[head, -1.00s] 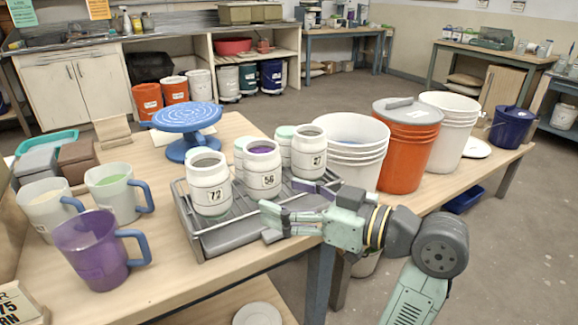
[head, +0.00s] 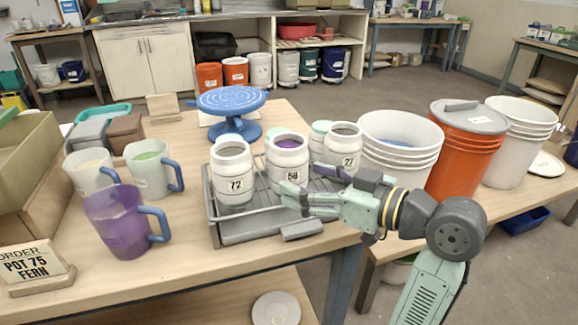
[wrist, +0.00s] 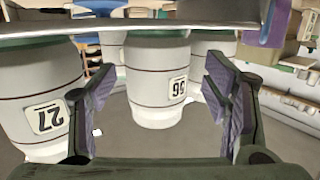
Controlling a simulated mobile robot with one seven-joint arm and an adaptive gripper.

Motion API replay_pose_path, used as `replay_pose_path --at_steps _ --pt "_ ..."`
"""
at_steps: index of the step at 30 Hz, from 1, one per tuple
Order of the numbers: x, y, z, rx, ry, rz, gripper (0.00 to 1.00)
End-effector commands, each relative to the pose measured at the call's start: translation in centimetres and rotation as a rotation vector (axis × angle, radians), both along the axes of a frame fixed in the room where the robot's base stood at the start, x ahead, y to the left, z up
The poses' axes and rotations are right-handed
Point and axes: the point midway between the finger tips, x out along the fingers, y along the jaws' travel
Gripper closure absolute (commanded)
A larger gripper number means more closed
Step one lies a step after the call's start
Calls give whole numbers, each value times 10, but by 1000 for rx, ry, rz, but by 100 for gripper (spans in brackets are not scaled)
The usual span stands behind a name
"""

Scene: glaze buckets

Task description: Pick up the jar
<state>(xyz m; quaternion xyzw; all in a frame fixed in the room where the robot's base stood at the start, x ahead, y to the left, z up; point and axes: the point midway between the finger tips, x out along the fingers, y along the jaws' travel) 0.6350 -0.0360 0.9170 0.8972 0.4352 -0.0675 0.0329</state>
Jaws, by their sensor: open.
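Several white jars stand on a grey rack tray (head: 222,228). Jar 72 (head: 232,172) is at the left, jar 56 (head: 288,160) with a purple top is in the middle, and jar 27 (head: 342,147) is at the right. My gripper (head: 292,198) is open and empty in front of jar 56, at the tray's front right. The wrist view is upside down. There, jar 56 (wrist: 158,85) sits between the open fingers, apart from them, and jar 27 (wrist: 40,95) is beside the left finger. Another jar behind jar 27 is partly hidden.
A purple pitcher (head: 118,222), other pitchers and an order sign reading POT 75 FERN (head: 35,265) stand at the left. A blue turntable (head: 230,105) is behind the tray. White buckets (head: 395,145) and an orange bucket (head: 462,155) stand at the right.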

Motion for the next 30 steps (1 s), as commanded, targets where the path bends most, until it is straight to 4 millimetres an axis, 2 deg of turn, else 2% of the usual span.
replay_pose_path --at_steps 6,10,19,30 --pt "21 23 6 2 2 4 30" --pt "30 35 2 2 0 2 30" --pt "33 38 0 0 0 0 31" --pt "33 37 0 0 0 0 56"
